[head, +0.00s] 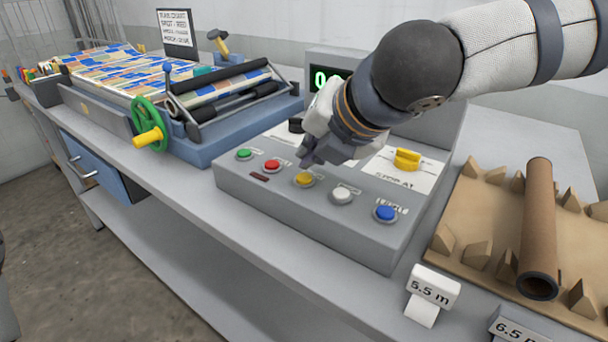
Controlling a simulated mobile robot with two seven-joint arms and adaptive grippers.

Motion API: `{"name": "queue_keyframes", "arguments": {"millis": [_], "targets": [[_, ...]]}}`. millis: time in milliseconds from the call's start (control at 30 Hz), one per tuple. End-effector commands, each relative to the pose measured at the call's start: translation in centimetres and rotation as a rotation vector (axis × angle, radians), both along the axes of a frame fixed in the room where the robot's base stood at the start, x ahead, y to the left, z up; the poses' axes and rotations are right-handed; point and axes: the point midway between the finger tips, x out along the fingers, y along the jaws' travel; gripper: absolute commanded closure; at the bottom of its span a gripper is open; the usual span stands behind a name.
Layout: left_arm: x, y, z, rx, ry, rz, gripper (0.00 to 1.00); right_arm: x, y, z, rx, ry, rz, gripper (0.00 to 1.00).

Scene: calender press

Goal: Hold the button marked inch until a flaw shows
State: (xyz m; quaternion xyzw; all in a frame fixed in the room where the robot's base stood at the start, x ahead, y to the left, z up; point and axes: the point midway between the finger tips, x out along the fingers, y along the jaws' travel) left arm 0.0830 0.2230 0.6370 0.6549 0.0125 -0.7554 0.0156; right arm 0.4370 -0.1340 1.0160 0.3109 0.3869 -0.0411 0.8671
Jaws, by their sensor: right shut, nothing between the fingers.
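The grey control box carries a row of buttons: green (244,154), red (272,166), yellow (304,179), white (342,196) and blue (385,213). Their labels are too small to read or partly hidden, so I cannot tell which is marked inch. My right gripper (309,156) is shut and empty, its tips just above and behind the yellow button, apparently apart from it. Patterned cloth (140,72) in blue, orange and white runs over the press (195,140) to its rollers. I make out no clear flaw on it. My left gripper is not in view.
A green handwheel (149,122) with a yellow handle sits on the press front. A yellow knob (407,158) and a partly hidden display (321,79) are on the box. A brown tube (539,220) lies on a notched cardboard tray (455,225) at right, near a 5.5 m tag (434,285).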

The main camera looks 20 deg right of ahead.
Motion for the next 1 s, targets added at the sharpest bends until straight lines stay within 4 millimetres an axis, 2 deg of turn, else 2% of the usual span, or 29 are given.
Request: {"name": "queue_keyframes", "arguments": {"millis": [667, 1000], "targets": [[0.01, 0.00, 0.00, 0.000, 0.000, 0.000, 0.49, 0.00, 0.00, 0.00, 0.000, 0.000, 0.000, 1.00], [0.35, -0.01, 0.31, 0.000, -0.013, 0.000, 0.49, 0.00, 0.00, -0.81, -0.001, -0.001, 0.000, 1.00]]}}
